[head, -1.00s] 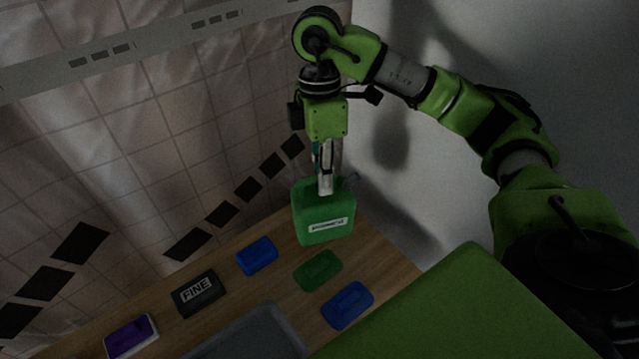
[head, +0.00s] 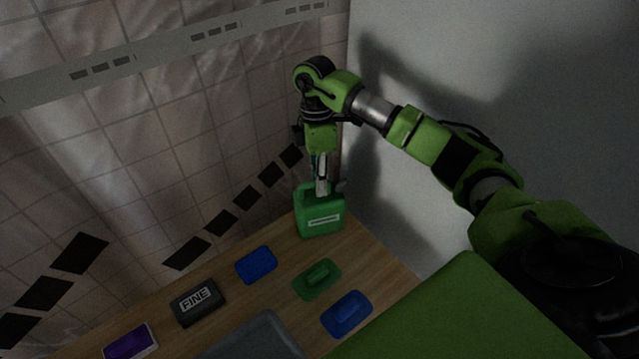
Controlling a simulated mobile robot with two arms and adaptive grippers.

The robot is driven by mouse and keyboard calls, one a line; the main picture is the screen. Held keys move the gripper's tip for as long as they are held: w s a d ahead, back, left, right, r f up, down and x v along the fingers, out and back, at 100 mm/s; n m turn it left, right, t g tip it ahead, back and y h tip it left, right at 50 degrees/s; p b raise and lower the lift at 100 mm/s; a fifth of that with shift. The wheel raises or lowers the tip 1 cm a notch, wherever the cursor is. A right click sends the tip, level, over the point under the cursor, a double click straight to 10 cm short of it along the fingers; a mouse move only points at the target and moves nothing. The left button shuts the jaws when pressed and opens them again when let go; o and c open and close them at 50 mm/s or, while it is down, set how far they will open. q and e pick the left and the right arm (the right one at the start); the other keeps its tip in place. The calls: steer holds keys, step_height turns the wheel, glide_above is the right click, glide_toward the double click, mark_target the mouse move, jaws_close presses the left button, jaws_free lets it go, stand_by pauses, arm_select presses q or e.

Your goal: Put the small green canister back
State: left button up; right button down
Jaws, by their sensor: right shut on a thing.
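The small green canister (head: 320,218) with a white label is at the far right corner of the wooden counter (head: 370,262), by the tiled wall. It looks upright, and its base appears at the counter surface, though I cannot tell if it touches. My right gripper (head: 322,190) points down from above and is shut on the top of the canister. The fingertips are partly hidden at the canister's handle. My left gripper is not in view.
Nearer on the counter are a green float (head: 317,279), a blue float (head: 346,314), a blue block (head: 256,265), a dark "FINE" block (head: 198,302), a purple-topped block (head: 130,343) and a grey tray (head: 262,338). A pale wall (head: 440,70) stands at the right.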

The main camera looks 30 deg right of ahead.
steer(key=shift+f, duration=0.55)
steer(key=shift+f, duration=0.1)
steer(key=c, duration=2.1)
jaws_free()
steer(key=r, duration=0.4)
steer(key=w+r+b, duration=0.1)
steer(key=r, duration=0.1)
steer(key=shift+d+r, duration=0.2)
steer(key=shift+r, duration=0.05)
steer(key=shift+w+d+r+p, duration=0.1)
steer(key=shift+w+r+p, duration=0.1)
steer(key=shift+r, duration=1.2)
steer(key=shift+w+d+r+p, duration=0.1)
steer(key=shift+w+r, duration=0.1)
steer(key=shift+r, duration=1.15)
